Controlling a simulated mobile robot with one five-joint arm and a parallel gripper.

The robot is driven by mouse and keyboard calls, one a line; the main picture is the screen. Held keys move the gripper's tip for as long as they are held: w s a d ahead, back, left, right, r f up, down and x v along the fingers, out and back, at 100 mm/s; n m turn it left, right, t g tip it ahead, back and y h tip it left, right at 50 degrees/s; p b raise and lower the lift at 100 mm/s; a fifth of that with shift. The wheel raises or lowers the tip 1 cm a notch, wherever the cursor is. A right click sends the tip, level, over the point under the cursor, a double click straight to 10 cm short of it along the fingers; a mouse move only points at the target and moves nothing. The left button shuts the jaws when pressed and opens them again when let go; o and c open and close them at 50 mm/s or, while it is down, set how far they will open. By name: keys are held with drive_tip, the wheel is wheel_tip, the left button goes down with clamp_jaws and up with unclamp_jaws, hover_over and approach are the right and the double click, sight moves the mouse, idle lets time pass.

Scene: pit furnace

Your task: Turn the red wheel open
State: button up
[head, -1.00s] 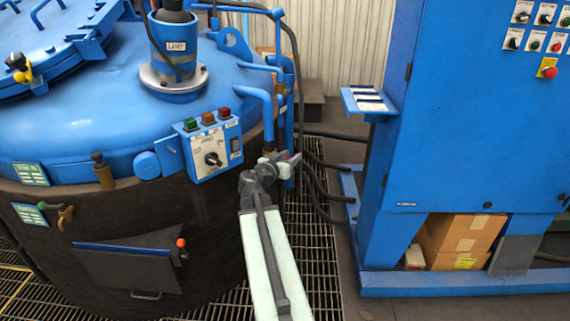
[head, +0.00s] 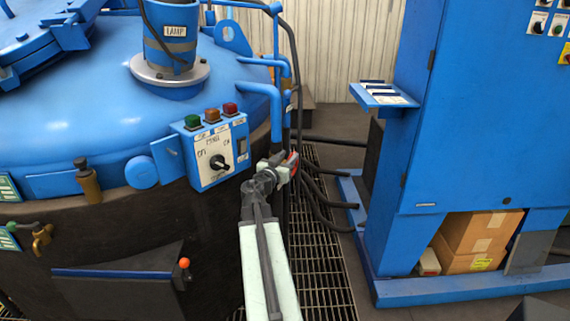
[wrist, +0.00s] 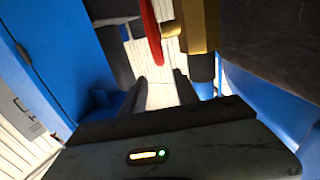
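The red wheel (wrist: 150,32) shows in the wrist view as a narrow red shape, seen nearly edge-on, beside a brass valve body (wrist: 198,25). Its near end lies just beyond my fingertips, roughly in line with the gap between them; I cannot tell whether it touches them. My gripper (wrist: 159,78) is open, with two dark fingers apart and bright background between them. In the head view my gripper (head: 284,165) is right of the control panel, by the blue pipes. A small bit of red (head: 293,157) shows there; most of the wheel is hidden.
The furnace (head: 90,120) with its switch panel (head: 217,155) stands close on the left. A blue cabinet (head: 470,120) with a small shelf (head: 383,95) stands on the right. Black hoses (head: 322,190) run over the floor grating (head: 325,270) between them.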

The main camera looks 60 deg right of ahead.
drive_tip(key=f, duration=0.1)
drive_tip(key=f+b, duration=0.2)
drive_tip(key=shift+w+a+f, duration=0.1)
drive_tip(key=shift+w+f, duration=0.15)
drive_tip(key=shift+f, duration=0.15)
drive_tip(key=shift+r, duration=0.1)
drive_tip(key=shift+w+d, duration=0.1)
drive_tip(key=shift+d, duration=0.25)
drive_tip(key=d, duration=0.4)
drive_tip(key=w+d, duration=0.1)
drive_tip(key=d, duration=0.2)
drive_tip(key=shift+s, duration=0.1)
clamp_jaws()
